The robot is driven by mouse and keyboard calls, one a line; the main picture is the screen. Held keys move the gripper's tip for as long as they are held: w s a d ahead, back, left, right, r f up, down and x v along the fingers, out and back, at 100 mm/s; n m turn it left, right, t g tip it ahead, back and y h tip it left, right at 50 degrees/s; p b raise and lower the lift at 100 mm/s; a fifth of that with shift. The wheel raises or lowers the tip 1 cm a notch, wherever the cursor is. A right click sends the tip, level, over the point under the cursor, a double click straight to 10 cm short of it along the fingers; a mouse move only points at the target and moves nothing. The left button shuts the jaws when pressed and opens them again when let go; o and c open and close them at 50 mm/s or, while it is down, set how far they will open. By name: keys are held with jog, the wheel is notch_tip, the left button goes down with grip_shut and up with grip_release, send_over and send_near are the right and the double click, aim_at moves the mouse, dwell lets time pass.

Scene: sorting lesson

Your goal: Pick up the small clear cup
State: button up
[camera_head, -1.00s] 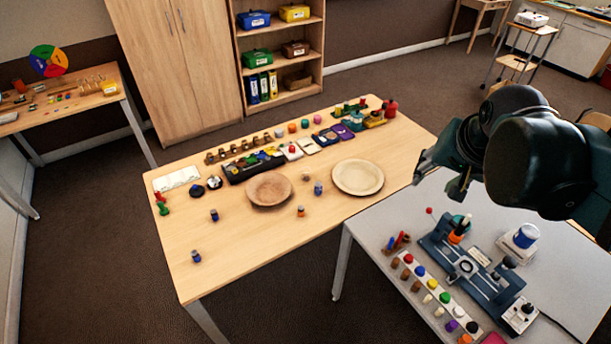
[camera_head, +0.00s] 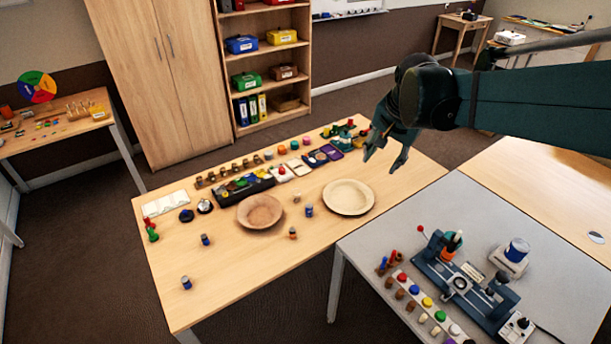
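My gripper (camera_head: 384,157) hangs above the back right part of the wooden table, beyond the cream bowl. Its two fingers are spread and point down, with nothing seen between them. It is well to the right of the pale object and apart from it.
Small blue and orange pieces, such as one blue piece (camera_head: 309,210), stand around the bowls. A black tray (camera_head: 243,189) and a row of small items line the back. A grey table (camera_head: 540,250) with a dark device (camera_head: 465,280) stands at right. The table's front middle is clear.

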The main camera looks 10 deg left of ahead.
jog(key=w+a+f+m+g, duration=0.1)
jog(key=w+a+f+m, duration=0.1)
jog(key=w+a+f, duration=0.45)
jog(key=m+g, duration=0.3)
jog(key=m, duration=0.2)
send_over(296, 196)
jog(key=w, duration=0.2)
notch_tip(296, 196, down, 27)
jog(key=shift+s+a+f+h, duration=0.1)
jog(key=shift+s+a+h, duration=0.1)
jog(key=shift+h, duration=0.2)
jog(key=shift+f, duration=1.25)
jog(key=shift+f, duration=0.1)
